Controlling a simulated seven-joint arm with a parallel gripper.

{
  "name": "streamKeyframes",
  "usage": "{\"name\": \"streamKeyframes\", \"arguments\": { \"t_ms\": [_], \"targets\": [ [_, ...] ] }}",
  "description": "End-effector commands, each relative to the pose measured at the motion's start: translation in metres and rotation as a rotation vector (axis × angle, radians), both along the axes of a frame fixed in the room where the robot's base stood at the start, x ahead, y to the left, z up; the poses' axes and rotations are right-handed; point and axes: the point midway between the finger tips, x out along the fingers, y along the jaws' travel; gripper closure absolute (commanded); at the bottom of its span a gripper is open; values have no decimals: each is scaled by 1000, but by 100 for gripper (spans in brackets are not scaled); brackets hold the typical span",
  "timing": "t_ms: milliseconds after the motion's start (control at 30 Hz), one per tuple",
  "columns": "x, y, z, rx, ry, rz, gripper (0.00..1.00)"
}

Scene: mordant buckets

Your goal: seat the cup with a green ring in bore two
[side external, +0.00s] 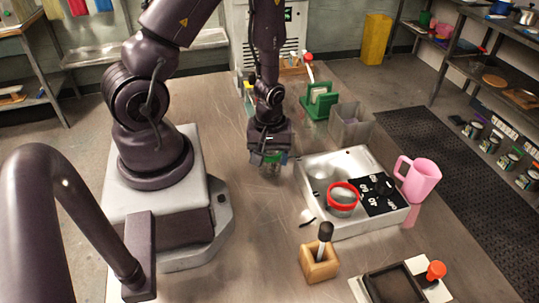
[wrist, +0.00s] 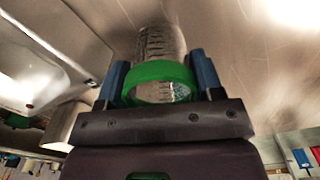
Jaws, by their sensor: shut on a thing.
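The cup with a green ring (wrist: 162,72) is between the two blue fingers of my gripper (wrist: 158,75) in the wrist view; its grey, ribbed metal body extends past the ring. In the side view my gripper (side external: 270,159) points down, shut on this cup, left of the white tray unit (side external: 305,183) and apart from it. Only a bit of green shows between the fingers there. A cup with a red ring (side external: 343,197) sits in the unit's front part. A black plate (side external: 380,205) with white marks lies beside it. I cannot read which bore is two.
A pink jug (side external: 421,180) stands at the unit's right edge. A wooden block (side external: 319,263) with a dark-handled tool stands in front. A grey bin (side external: 350,125) and green rack (side external: 318,103) stand behind. The bench left of the unit is mostly clear.

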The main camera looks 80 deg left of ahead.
Motion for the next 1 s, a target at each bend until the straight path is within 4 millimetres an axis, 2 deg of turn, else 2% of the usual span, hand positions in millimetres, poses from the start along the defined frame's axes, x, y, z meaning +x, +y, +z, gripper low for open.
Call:
{"name": "streamKeyframes", "arguments": {
  "t_ms": [367, 400, 500, 833, 1000],
  "targets": [
    [0, 0, -4, 0, 0, 0, 67],
    [0, 0, -4, 0, -1, 0, 33],
    [0, 0, -3, 1, -1, 0, 14],
    [0, 0, -1, 1, -1, 0, 14],
    [1, 1, 17, 3, -5, 1, 14]
  ]
}}
